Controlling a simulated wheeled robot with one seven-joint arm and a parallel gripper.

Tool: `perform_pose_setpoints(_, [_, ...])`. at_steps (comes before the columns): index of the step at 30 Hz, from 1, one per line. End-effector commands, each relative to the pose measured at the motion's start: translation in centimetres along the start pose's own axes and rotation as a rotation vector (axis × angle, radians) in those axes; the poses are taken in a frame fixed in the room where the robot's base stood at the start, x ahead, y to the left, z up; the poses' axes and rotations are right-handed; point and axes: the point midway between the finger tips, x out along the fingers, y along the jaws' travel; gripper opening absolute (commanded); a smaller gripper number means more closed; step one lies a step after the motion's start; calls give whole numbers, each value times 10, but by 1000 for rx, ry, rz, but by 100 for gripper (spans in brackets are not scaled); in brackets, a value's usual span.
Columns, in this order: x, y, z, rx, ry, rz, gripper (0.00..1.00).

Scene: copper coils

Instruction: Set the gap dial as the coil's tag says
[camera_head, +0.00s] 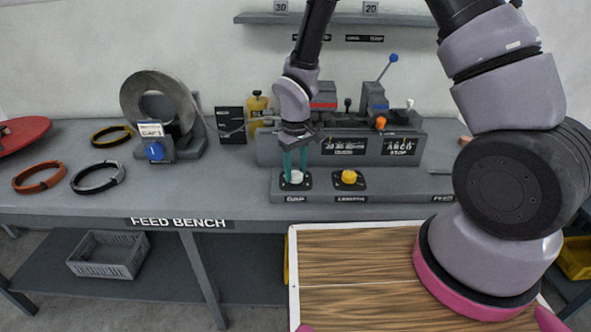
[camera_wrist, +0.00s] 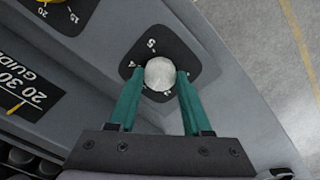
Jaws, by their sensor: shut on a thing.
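The gap dial (camera_head: 296,177) is a pale round knob on a dark plate, above the GAP label on the bench's control strip. In the wrist view the dial (camera_wrist: 160,73) sits between the green fingers of my gripper (camera_wrist: 160,84), which is shut on it. Numbers on its plate are partly hidden; a 5 shows above the knob. The coil (camera_head: 155,98) is a grey ring standing at the left. Its tag (camera_head: 151,129) is white and seems to read GAP 1, though the print is small. A blue tag (camera_head: 155,151) marked 1 hangs below.
A yellow length dial (camera_head: 349,177) stands just right of the gap dial. The grey machine (camera_head: 345,142) with levers is behind. Orange, grey and yellow rings lie at the left of the feed bench (camera_head: 240,205). A wooden-topped surface (camera_head: 350,265) is in front.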

Motion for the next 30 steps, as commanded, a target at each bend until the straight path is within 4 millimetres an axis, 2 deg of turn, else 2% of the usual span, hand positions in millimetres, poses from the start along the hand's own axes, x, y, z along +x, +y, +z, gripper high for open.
perform_pose_setpoints(30, [-1, 0, -1, -965, 4, 1, 0])
